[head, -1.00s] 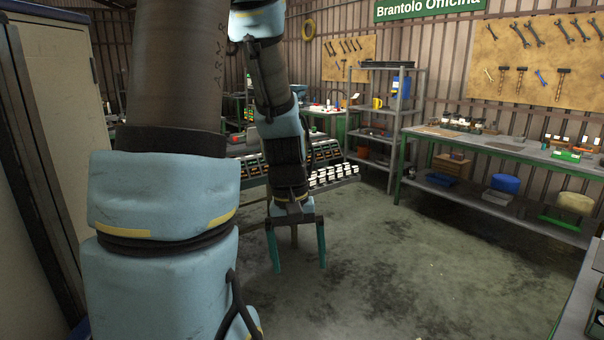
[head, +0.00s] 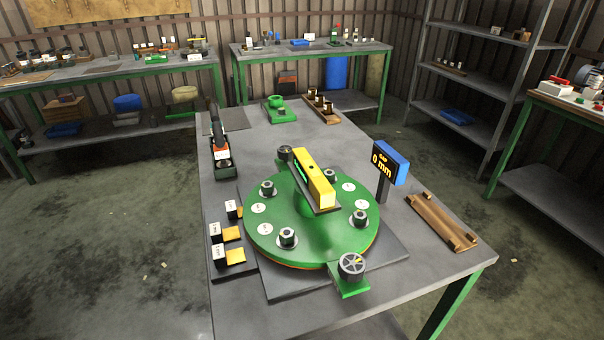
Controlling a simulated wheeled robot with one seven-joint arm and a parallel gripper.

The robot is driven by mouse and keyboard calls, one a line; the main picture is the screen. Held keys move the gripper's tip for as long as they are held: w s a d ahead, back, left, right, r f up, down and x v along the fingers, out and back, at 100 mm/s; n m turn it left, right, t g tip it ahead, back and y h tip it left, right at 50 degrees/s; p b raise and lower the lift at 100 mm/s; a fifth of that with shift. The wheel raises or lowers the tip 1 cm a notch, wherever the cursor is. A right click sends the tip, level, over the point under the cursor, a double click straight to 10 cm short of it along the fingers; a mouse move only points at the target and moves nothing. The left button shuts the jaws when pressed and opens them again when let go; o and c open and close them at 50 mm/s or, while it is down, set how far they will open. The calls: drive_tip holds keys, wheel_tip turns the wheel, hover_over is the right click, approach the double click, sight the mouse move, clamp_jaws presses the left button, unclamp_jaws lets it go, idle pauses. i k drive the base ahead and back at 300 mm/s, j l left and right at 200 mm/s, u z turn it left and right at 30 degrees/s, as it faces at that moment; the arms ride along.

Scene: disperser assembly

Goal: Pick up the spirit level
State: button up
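The spirit level is a yellow bar (head: 315,178) with a green strip on its side. It lies on a dark narrow plate above the middle of a round green disc (head: 285,237) on the workbench (head: 290,143). Its long axis runs from the upper left to the lower right. No part of my gripper or arm shows in the head view now, so its distance from the level cannot be seen.
A blue gap display (head: 388,163) reading 0 mm stands right of the disc. A handwheel (head: 351,266) sits at its front edge. A brown wooden cradle (head: 441,221) lies at right. A dark tool in a holder (head: 220,158) stands at left. Bolts stand on the disc.

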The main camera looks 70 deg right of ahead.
sight(321, 190)
drive_tip(key=k+l+z, duration=0.25)
drive_tip(key=k+z, duration=0.15)
drive_tip(key=k+l+z, duration=0.2)
drive_tip(key=l, duration=0.2)
drive_tip(key=l+z, duration=0.25)
drive_tip(key=l, duration=0.1)
